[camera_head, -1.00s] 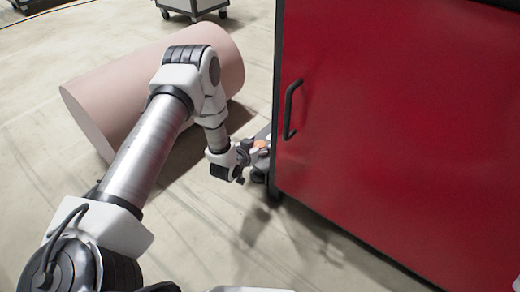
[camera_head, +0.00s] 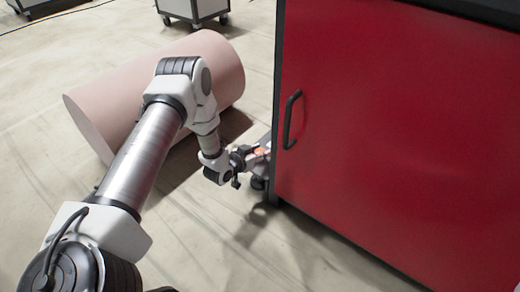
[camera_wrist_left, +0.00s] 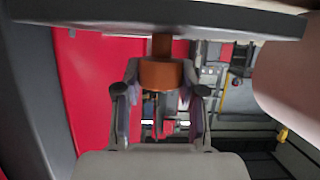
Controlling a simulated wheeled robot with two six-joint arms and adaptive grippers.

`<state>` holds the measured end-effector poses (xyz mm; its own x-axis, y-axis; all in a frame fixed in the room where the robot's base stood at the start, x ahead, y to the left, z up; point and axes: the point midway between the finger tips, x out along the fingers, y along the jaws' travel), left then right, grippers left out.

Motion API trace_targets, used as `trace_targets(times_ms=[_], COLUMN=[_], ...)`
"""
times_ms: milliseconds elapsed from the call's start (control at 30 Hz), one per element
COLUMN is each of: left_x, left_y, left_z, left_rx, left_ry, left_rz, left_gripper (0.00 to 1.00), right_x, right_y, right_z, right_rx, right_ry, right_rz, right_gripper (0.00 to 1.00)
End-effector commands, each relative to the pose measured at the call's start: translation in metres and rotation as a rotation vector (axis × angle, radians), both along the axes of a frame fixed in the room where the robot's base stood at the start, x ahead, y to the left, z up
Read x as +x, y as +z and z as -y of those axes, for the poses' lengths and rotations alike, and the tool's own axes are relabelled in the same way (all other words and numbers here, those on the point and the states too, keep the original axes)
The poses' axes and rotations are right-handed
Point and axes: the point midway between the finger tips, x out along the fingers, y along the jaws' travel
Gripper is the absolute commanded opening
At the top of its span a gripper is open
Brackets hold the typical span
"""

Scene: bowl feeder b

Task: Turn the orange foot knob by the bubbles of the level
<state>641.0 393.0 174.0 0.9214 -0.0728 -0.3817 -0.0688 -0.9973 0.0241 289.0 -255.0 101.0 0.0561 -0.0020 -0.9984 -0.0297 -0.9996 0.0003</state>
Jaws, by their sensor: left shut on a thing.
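The orange foot knob (camera_head: 262,151) shows as a small patch low at the left corner of the red cabinet. In the left wrist view it is a short orange cylinder (camera_wrist_left: 161,76) on a thinner orange stem, under a dark grey beam. My left gripper (camera_head: 256,154) is shut on the knob. Its two fingers (camera_wrist_left: 160,90) stand on either side of the knob in the wrist view. The level and its bubbles are not in sight. My right gripper is not in view.
The red cabinet (camera_head: 400,130) with a black handle (camera_head: 292,119) fills the right side. A large pink cylinder (camera_head: 160,85) lies behind my arm. A wheeled cart (camera_head: 193,8) stands at the back. The floor in front is clear.

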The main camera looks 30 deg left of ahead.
Motion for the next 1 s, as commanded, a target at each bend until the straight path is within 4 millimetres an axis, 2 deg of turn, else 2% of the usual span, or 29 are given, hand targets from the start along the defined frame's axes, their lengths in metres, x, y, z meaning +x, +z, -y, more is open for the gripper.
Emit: trace_targets(times_ms=[100,333,700,1000], left_x=[0.0,0.0,0.0,0.0], left_y=[0.003,0.001,-0.001,0.0], left_z=[-0.002,-0.002,-0.001,0.0], left_rx=[0.002,0.004,0.003,0.001], left_ry=[-0.083,-0.28,-0.54,-0.631], left_rz=[-0.001,-0.001,-0.002,-0.001], left_gripper=[0.05,0.05,0.05,0.05], right_x=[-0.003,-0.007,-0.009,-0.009], right_y=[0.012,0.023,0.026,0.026], right_z=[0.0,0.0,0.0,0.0], right_rx=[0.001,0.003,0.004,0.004], right_ry=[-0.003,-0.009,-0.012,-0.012], right_rz=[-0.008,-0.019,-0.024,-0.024], right_gripper=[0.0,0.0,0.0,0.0])
